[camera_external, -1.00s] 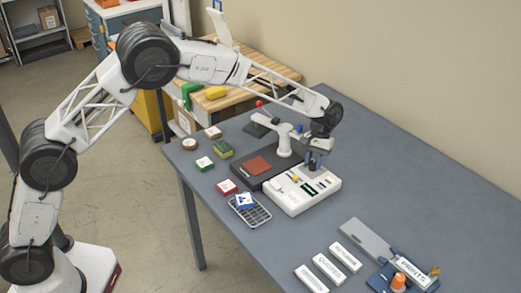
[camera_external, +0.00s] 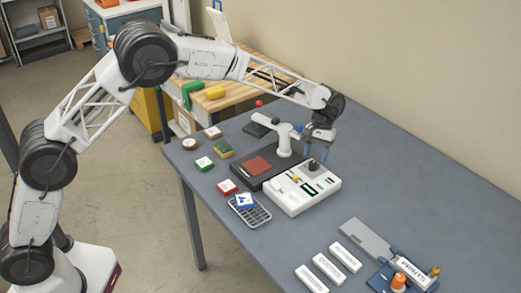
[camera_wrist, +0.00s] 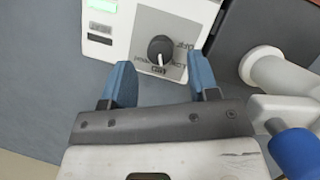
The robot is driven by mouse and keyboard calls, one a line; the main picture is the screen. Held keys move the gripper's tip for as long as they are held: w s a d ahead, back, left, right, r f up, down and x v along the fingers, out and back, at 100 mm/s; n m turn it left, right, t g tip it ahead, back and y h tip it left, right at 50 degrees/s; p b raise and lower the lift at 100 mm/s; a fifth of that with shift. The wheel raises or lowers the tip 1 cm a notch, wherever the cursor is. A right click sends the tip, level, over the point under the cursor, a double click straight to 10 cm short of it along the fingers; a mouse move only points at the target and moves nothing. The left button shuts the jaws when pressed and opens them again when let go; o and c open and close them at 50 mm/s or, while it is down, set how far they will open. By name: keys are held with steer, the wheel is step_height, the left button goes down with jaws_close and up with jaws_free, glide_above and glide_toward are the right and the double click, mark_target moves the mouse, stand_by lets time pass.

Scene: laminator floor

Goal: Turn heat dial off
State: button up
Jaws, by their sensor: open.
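The heat dial (camera_wrist: 160,50) is a round dark knob with a light pointer line, set on a grey square plate with printed labels, on a white control box (camera_external: 289,205). In the external view the dark dial (camera_external: 314,165) stands at the box's far right corner. My gripper (camera_wrist: 160,85) is open and empty, its two blue fingers apart. In the wrist view the dial lies just beyond the fingertips, between their lines. In the external view my gripper (camera_external: 317,153) hangs above and behind the dial. I cannot read the dial's setting for certain.
A dark press bed with a reddish-brown pad (camera_external: 257,166) and a white post (camera_external: 284,140) stand left of the box. A wire tray (camera_external: 258,215) and small blocks lie to the left. White labelled blocks (camera_external: 328,268) lie in front.

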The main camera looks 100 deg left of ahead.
mark_target(313, 163)
steer(key=shift+v, duration=2.4)
steer(key=shift+o, duration=0.3)
steer(key=shift+d, duration=0.1)
steer(key=m+y, duration=0.1)
steer(key=d+m+y, duration=0.1)
steer(key=m, duration=0.1)
steer(key=d+m, duration=0.1)
steer(key=m, duration=0.1)
steer(key=shift+s+f+t+y, duration=0.1)
steer(key=shift+s+t+y, duration=0.2)
steer(key=shift+s+y, duration=0.1)
steer(key=m, duration=0.2)
steer(key=d+m+y, duration=0.1)
steer(key=m, duration=0.1)
steer(key=shift+s+t+y, duration=0.15)
steer(key=shift+t+y, duration=0.15)
steer(key=shift+t, duration=0.1)
steer(key=shift+f, duration=3.85)
